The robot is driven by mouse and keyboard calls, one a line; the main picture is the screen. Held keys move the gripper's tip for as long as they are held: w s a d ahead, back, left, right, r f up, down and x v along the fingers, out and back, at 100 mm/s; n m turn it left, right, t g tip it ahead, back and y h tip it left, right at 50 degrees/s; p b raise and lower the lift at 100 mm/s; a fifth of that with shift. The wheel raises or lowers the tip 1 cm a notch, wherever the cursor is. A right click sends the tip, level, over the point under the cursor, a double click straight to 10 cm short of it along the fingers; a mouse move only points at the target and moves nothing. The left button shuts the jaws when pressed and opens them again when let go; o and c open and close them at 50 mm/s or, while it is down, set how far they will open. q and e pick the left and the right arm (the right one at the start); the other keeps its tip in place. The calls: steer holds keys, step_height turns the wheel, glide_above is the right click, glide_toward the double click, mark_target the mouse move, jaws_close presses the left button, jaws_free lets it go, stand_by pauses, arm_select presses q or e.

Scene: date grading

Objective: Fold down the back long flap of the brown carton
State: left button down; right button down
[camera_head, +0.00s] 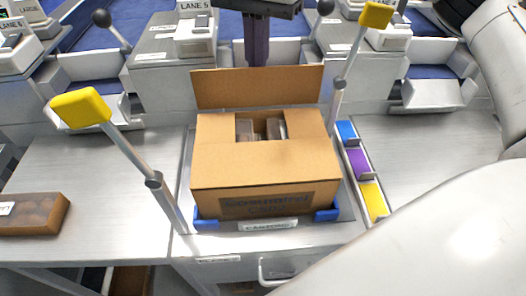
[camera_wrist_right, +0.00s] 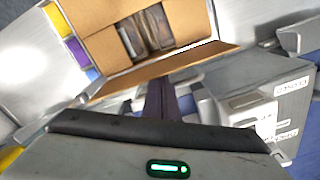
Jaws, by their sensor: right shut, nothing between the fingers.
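The brown carton (camera_head: 265,165) sits on the bench with its front long flap lying folded inward over the top. Its back long flap (camera_head: 258,88) stands up at the far side and also shows in the right wrist view (camera_wrist_right: 190,62). The short side flaps look folded in, and packs (camera_head: 260,128) show through the gap between them. My right gripper (camera_head: 257,60) is shut and empty, pointing down just behind the back flap's top edge. Its purple fingers (camera_wrist_right: 162,95) show beside the flap in the right wrist view; whether they touch it is unclear. My left gripper is not in view.
Yellow-topped posts (camera_head: 82,107) and (camera_head: 376,15) stand left and right of the carton. Blue corner stops hold its front. A tray of coloured blocks (camera_head: 360,163) lies to the right, a date box (camera_head: 32,214) far left. Lane machines stand behind.

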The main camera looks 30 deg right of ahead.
steer(key=s+a, duration=0.1)
steer(key=s, duration=0.1)
steer(key=s+a+b, duration=0.1)
steer(key=s, duration=0.1)
steer(key=s+a, duration=0.1)
steer(key=s, duration=0.1)
steer(key=shift+s+r+b, duration=0.1)
steer(key=shift+r+b, duration=0.05)
steer(key=shift+b, duration=0.2)
stand_by(0.5)
